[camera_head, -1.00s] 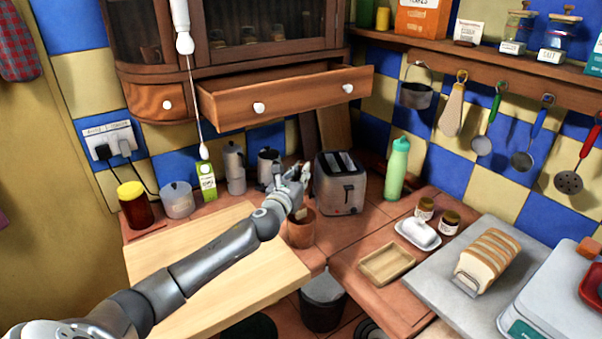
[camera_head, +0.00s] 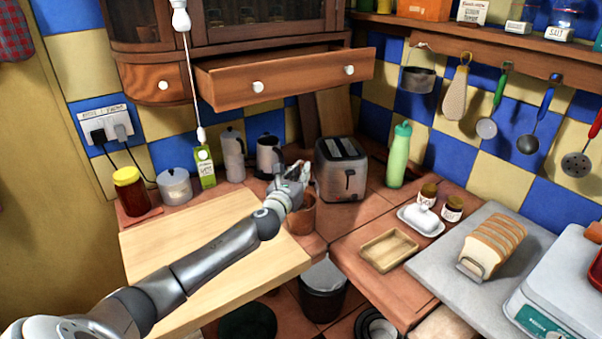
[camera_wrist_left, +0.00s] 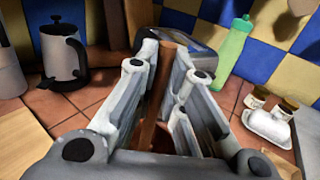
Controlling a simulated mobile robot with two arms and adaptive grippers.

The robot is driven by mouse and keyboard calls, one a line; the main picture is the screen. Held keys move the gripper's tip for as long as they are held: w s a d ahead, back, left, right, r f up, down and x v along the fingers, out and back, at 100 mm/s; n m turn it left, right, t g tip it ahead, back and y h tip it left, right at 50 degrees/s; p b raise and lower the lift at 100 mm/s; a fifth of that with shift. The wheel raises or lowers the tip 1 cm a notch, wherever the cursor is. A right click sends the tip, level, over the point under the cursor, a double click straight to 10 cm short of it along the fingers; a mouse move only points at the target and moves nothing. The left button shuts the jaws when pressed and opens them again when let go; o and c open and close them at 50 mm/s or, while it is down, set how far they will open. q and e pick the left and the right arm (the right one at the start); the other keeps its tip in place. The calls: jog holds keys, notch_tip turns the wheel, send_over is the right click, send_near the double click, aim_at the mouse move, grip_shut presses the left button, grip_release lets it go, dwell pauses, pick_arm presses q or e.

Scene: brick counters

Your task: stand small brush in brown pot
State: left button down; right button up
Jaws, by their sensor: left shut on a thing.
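The brown pot (camera_head: 303,218) stands on the tiled counter corner, in front of the toaster and beside the wooden board. My left gripper (camera_head: 302,172) is over the pot and hides part of its rim. In the left wrist view my left gripper (camera_wrist_left: 172,75) is shut on a brown stick-like thing (camera_wrist_left: 163,80), which fits the small brush's handle. It runs down between the fingers, and its lower end is hidden. I cannot tell whether that end is inside the pot. My right gripper is not in view.
The toaster (camera_head: 341,170) stands close behind the pot. The wooden board (camera_head: 165,245) lies under my left arm. An open drawer (camera_head: 290,78) juts out above. A wooden tray (camera_head: 389,250) lies at right.

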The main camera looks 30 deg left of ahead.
pick_arm(q)
jog(key=c, duration=1.4)
grip_release()
jog(key=shift+c, duration=0.2)
jog(key=v, duration=1.2)
